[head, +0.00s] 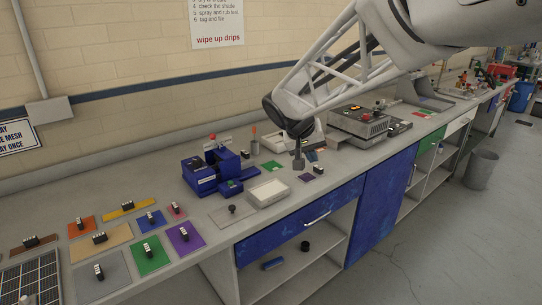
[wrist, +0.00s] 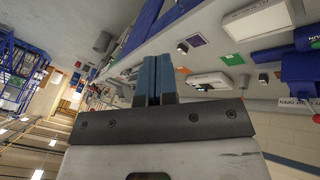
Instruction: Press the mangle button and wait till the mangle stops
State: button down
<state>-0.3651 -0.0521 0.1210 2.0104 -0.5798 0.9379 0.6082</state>
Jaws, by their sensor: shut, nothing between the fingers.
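The blue machine (head: 200,178) with a red knob on top, which I take to be the mangle, stands on the bench left of centre in the head view. Part of a blue machine also shows at the right edge of the wrist view (wrist: 300,68). My gripper (head: 298,163) is over the bench to the right of the machine, apart from it, pointing down. In the wrist view its two blue fingers (wrist: 153,82) are together, with nothing between them.
A pale tray (head: 268,193) lies in front of the machine. A green card (head: 272,166) and a purple card (head: 306,177) lie near my gripper. A grey device (head: 360,125) stands to the right. Coloured swatches with small black blocks cover the left bench.

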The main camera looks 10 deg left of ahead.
jog(key=w+a+f+t, duration=0.2)
jog(key=w+a+f, duration=0.2)
jog(key=w+a, duration=0.8)
jog(key=n+t, duration=0.2)
send_over(229, 182)
notch_tip(229, 182, down, 6)
jog(key=shift+w+h, duration=0.15)
jog(key=shift+h, duration=0.25)
jog(key=shift+f, duration=0.1)
jog(key=shift+f, duration=4.35)
jog(key=shift+f, duration=0.55)
